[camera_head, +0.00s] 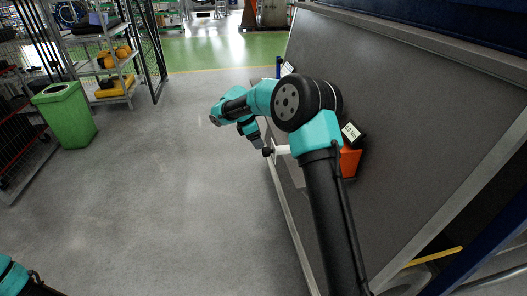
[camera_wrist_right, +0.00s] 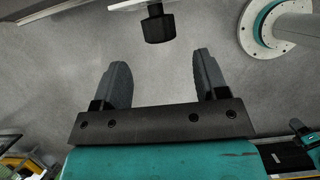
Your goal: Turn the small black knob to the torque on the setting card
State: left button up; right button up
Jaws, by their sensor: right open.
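The small black knob (camera_wrist_right: 158,26) shows at the top of the right wrist view, at the edge of a pale plate (camera_wrist_right: 140,4). My right gripper (camera_wrist_right: 161,62) is open and empty. In that view the knob lies just beyond the fingertips, roughly in line with the gap between them. In the head view the knob (camera_head: 267,152) is a small dark shape close beside the right gripper (camera_head: 259,145). My left gripper is out of view.
The large grey bench top (camera_head: 410,100) fills the right side. Another small card (camera_head: 288,68) stands at its far end. A green bin (camera_head: 64,113) and a shelf rack (camera_head: 112,65) stand at the far left. The grey floor between is clear.

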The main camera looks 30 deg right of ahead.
aim_at(264, 153)
jog(key=x, duration=0.6)
jog(key=shift+d+f, duration=0.15)
jog(key=shift+f, duration=0.2)
jog(key=shift+c, duration=0.4)
jog(key=c, duration=0.8)
jog(key=shift+c, duration=0.2)
jog(key=shift+s+t, duration=0.15)
jog(key=shift+t, duration=0.35)
jog(key=shift+s+f+m+t+h, duration=0.1)
jog(key=shift+m+t+h, duration=0.3)
jog(key=shift+t, duration=0.7)
jog(key=shift+s+m+t+h, duration=0.1)
jog(key=shift+m+t+h, duration=0.1)
jog(key=shift+t+h, duration=0.65)
jog(key=shift+s+f+m+t+h, duration=0.1)
jog(key=shift+m+t+h, duration=0.3)
jog(key=shift+t, duration=0.9)
jog(key=shift+s+f+m+t+h, duration=0.15)
jog(key=shift+t+h, duration=0.3)
jog(key=shift+t, duration=0.8)
jog(key=shift+w, duration=0.1)
